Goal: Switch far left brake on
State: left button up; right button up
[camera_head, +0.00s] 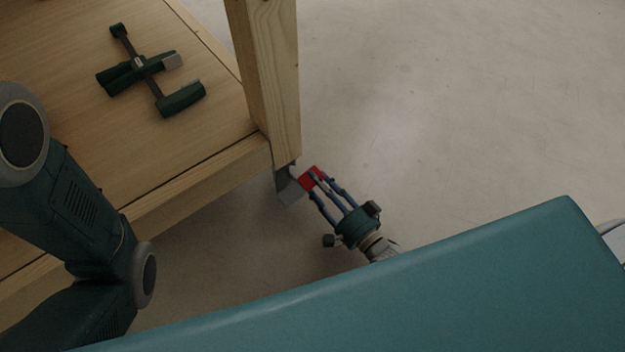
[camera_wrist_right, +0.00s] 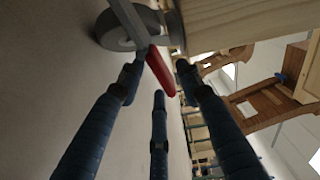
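The red brake lever (camera_head: 308,180) is on the grey metal caster (camera_head: 287,187) under the wooden corner post (camera_head: 268,85) of the cart. My right gripper (camera_head: 318,184) is at the lever, with its three fingers spread and pointing at the caster. In the right wrist view, the red lever (camera_wrist_right: 160,72) lies between the spread fingertips (camera_wrist_right: 160,78), and no firm grip on it shows. Whether a fingertip touches it I cannot tell. The caster wheel (camera_wrist_right: 116,32) is just beyond. My left gripper is not in view.
The wooden shelf (camera_head: 75,130) of the cart carries a dark green tool-like object (camera_head: 150,75). The floor (camera_head: 450,110) right of the post is clear. In the right wrist view, wooden furniture (camera_wrist_right: 265,105) stands behind at the right.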

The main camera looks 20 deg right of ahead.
jog(key=shift+b+x, duration=0.35)
jog(key=shift+x, duration=0.95)
grip_shut()
jog(key=shift+d+f+m, duration=0.1)
jog(key=shift+f+m, duration=0.3)
jog(key=shift+m, duration=0.7)
jog(key=shift+f+m+b, duration=0.3)
jog(key=shift+m, duration=0.55)
jog(key=shift+f+m+b, duration=0.25)
jog(key=shift+m+b, duration=0.05)
jog(key=shift+m, duration=0.55)
